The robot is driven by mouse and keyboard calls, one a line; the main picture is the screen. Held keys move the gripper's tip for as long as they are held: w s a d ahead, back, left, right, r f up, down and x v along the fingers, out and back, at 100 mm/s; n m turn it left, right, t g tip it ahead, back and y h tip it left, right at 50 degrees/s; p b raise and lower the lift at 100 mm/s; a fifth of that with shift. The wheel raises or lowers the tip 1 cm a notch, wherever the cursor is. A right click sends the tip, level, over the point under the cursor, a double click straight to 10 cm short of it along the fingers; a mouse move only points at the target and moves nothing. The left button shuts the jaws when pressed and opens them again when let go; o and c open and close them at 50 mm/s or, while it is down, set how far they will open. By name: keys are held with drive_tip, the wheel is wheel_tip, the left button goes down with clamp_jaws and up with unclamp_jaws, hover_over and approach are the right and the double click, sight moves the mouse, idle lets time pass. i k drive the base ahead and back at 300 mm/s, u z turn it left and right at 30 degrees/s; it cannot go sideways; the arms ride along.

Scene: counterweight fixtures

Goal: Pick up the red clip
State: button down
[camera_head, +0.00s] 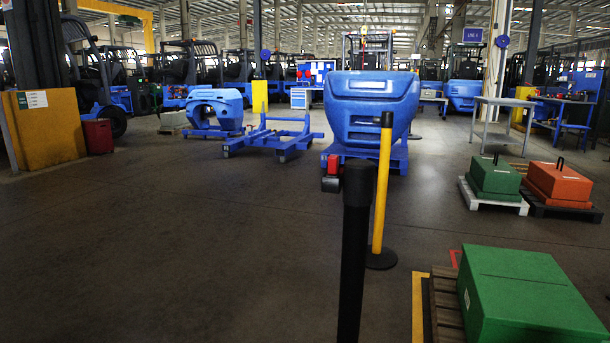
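I cannot make out a red clip for certain in the head view. A small red part (333,164) shows at the front left corner of the blue wheeled cart under a large blue counterweight (372,105); it is too small to tell what it is. My gripper is not in view.
A black post (355,250) stands close in front, with a yellow post (382,190) on a round base behind it. A green block (525,295) lies on a wooden pallet at the lower right; green (494,178) and orange (560,184) blocks sit beyond. The left floor is clear.

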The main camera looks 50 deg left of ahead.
sight(333, 160)
drive_tip(key=u, duration=2.4)
drive_tip(key=k, duration=0.5)
drive_tip(key=u, duration=1.25)
drive_tip(key=i, duration=1.65)
drive_tip(key=z, duration=1.2)
drive_tip(key=i, duration=0.7)
drive_tip(key=z, duration=0.8)
